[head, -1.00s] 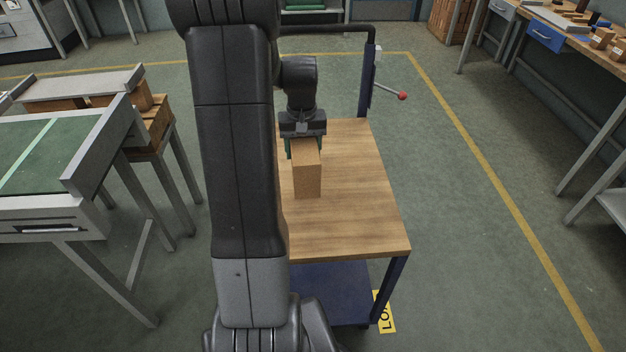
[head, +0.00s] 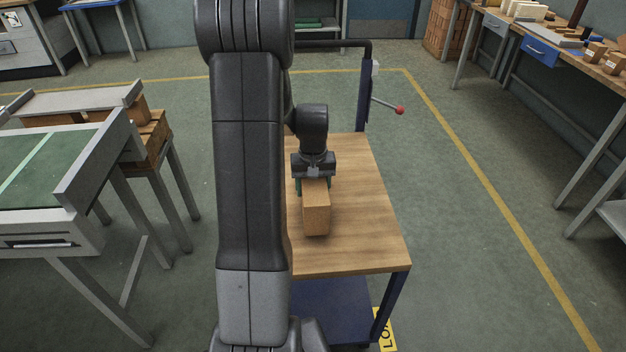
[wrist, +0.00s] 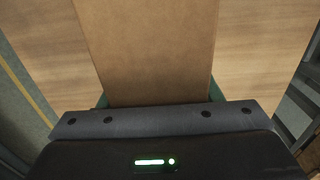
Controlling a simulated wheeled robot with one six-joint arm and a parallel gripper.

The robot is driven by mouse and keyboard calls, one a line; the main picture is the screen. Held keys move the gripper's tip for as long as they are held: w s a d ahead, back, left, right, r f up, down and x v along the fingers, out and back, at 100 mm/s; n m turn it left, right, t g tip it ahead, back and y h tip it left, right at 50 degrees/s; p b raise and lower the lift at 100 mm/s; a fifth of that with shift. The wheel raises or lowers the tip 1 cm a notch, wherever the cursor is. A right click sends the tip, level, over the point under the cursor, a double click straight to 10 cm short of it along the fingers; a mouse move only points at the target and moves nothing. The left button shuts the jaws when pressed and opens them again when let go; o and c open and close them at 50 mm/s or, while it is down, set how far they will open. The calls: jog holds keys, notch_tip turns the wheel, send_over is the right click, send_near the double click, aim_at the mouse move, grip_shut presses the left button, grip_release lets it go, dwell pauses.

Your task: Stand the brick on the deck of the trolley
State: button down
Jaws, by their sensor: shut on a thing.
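The brick (head: 316,214) is a plain tan-brown block over the wooden deck (head: 370,240) of the trolley. My gripper (head: 314,184) is shut on the brick, with green finger pads at its sides. In the wrist view the brick (wrist: 150,50) fills the middle, and the green pads show at both its lower edges. The deck (wrist: 265,50) lies behind it. I cannot tell whether the brick's lower end touches the deck. My arm hides the deck's left side in the head view.
The trolley has a dark handle post (head: 364,95) at the back with a red-knobbed lever (head: 399,110). A green-topped bench (head: 45,165) stands at left, and a workbench with a blue drawer (head: 540,50) at right. The deck's right part is bare.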

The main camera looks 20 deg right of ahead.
jog(key=shift+f, duration=0.7)
jog(key=shift+w, duration=0.1)
jog(key=shift+f, duration=0.2)
jog(key=shift+c, duration=2.2)
grip_release()
notch_tip(320, 180, up, 12)
jog(key=shift+r+p, duration=0.15)
jog(key=shift+p, duration=0.35)
